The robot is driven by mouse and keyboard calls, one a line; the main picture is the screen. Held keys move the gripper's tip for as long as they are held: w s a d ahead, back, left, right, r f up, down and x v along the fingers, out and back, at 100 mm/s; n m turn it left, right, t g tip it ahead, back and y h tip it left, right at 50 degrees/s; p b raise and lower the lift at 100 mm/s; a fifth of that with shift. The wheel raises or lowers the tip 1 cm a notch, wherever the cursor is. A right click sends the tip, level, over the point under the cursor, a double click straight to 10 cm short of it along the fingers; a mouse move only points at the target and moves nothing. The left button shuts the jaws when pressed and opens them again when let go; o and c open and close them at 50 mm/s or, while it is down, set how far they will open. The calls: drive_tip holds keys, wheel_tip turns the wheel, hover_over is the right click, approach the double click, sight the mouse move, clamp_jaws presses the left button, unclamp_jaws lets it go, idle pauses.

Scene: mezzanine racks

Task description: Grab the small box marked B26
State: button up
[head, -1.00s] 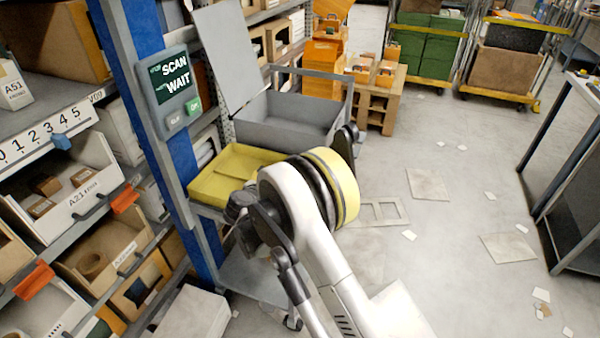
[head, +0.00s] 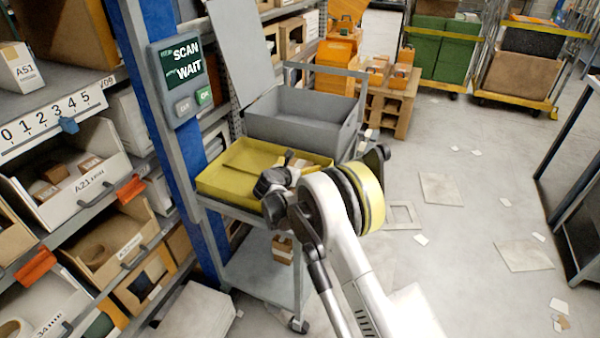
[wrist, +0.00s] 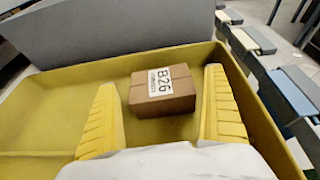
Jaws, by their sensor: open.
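The small box marked B26 (wrist: 163,91) is brown cardboard with a white label on top. In the wrist view it sits in the right part of the yellow tray (wrist: 50,108), near the far wall. My gripper (wrist: 163,105) is open, its two yellow fingers to either side of the box, with gaps between them and it. In the head view, the yellow tray (head: 225,188) stands on a grey cart, and a bit of a cardboard box (head: 298,161) shows at its far right edge, partly hidden behind my arm.
A grey bin (head: 300,125) with a raised lid stands behind the tray. A blue post with a scan panel (head: 180,75) rises left of the cart. Shelf bins (head: 75,190) fill the left side.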

drive_tip(key=c, duration=1.3)
drive_tip(key=shift+o, duration=0.2)
drive_tip(key=shift+r, duration=0.1)
